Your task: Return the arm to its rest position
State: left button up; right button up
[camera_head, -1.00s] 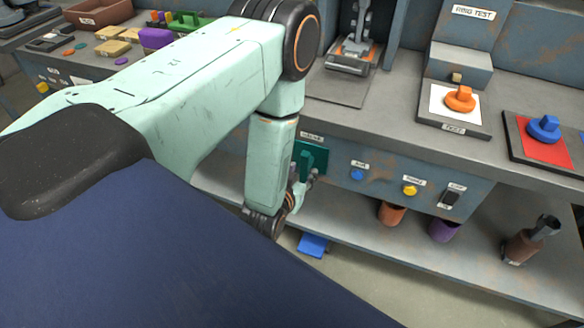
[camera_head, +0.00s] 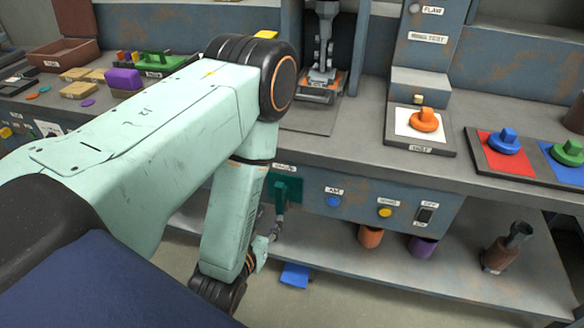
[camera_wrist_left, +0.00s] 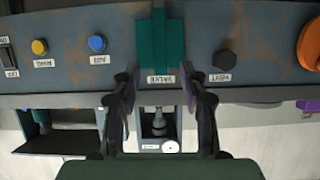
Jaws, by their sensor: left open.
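My left arm (camera_head: 150,125) reaches in from the left in the head view, with its elbow above the bench edge and the forearm hanging down. My left gripper (camera_head: 276,232) is low in front of the bench front, just below a green handle (camera_head: 286,190). In the left wrist view the open left gripper (camera_wrist_left: 160,82) has its two fingers apart with nothing between them. The green handle (camera_wrist_left: 160,40) stands ahead, between and beyond the fingertips. My right gripper is in neither view.
The bench front carries a blue button (camera_head: 333,201), a yellow button (camera_head: 385,212) and a black switch (camera_head: 425,214). An orange knob (camera_head: 425,120) and a blue knob (camera_head: 507,142) sit on the bench. A lower shelf (camera_head: 455,262) holds cups. A blue block (camera_head: 295,275) lies beneath.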

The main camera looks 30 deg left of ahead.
pick_arm(q)
jog(key=s+d+f+g+h, duration=0.2)
jog(key=s+d+f+g, duration=0.1)
jog(key=s+f+g, duration=0.55)
jog(key=s+d+m+g, duration=0.1)
jog(key=s+g, duration=0.1)
jog(key=s, duration=0.4)
jog(key=s+d+f+m+g+h, duration=0.1)
jog(key=s+g, duration=0.1)
jog(key=s, duration=0.5)
jog(key=shift+s+d+f+g, duration=0.2)
jog(key=shift+d+f+g, duration=0.05)
jog(key=shift+d+g, duration=0.1)
jog(key=shift+c, duration=0.6)
jog(key=shift+a, duration=0.1)
jog(key=shift+s+a, duration=0.1)
jog(key=shift+s, duration=0.05)
